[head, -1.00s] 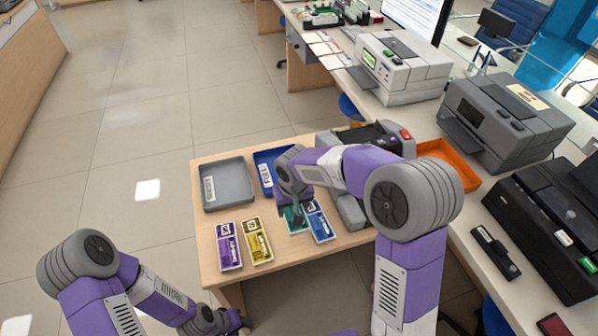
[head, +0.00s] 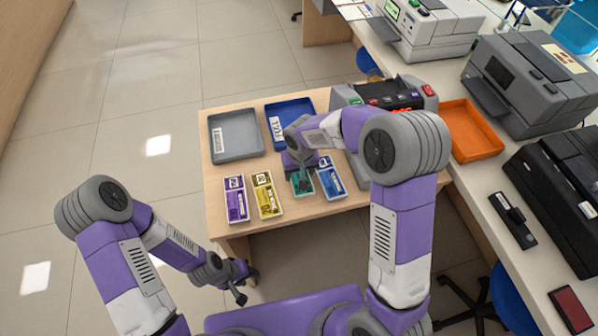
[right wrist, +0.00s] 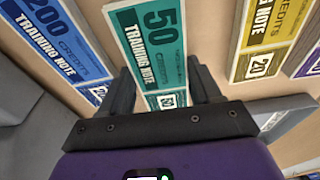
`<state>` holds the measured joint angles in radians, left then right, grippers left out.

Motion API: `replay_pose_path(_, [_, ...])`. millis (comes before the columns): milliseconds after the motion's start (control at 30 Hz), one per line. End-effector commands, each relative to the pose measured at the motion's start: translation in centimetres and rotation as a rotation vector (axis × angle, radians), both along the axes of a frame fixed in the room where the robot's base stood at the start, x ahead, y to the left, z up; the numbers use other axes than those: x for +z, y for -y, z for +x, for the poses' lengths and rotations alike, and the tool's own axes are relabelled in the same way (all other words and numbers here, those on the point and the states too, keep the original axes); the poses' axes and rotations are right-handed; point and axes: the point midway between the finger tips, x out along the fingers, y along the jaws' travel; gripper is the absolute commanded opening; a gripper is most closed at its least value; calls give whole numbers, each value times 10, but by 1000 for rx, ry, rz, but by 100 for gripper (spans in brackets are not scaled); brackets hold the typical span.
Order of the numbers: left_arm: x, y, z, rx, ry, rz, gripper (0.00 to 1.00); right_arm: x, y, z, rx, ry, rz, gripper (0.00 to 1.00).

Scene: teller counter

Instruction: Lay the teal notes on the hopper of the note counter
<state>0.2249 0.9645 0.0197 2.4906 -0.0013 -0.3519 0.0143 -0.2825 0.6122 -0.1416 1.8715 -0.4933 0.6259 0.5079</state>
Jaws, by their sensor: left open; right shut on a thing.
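The teal notes (head: 303,186) lie in a pale tray on the wooden side table, between the yellow and blue notes. They also show in the right wrist view (right wrist: 152,40), marked 50. My right gripper (head: 304,184) is down at them and shut on them; in the right wrist view its fingers (right wrist: 163,88) stand on both sides of the stack. The note counter (head: 388,94), grey with a dark top, stands behind my right forearm, which hides part of it. My left gripper (head: 240,284) is open and empty, low in front of the table.
Purple notes (head: 236,200), yellow notes (head: 266,195) and blue notes (head: 331,178) lie beside the teal ones. A grey tray (head: 211,148) and a blue tray (head: 291,104) are behind. An orange tray (head: 470,130) and dark machines stand on the counter at right.

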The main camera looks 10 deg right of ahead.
Motion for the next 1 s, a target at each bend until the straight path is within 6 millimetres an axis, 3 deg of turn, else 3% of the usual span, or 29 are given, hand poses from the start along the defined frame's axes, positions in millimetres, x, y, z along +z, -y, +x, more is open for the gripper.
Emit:
replay_pose_path(267, [-4,0,0,0,0,0,43,-3,0,0,1,1,0,25])
replay_pose_path(300, [-2,0,0,0,0,0,43,-2,0,0,1,1,0,69])
replay_pose_path(333, [-2,0,0,0,0,0,43,-2,0,0,1,0,0,74])
replay_pose_path(733, [3,0,0,0,0,0,43,5,0,0,1,1,0,74])
replay_pose_path(1000, [21,0,0,0,0,0,43,60,0,-7,2,4,1,74])
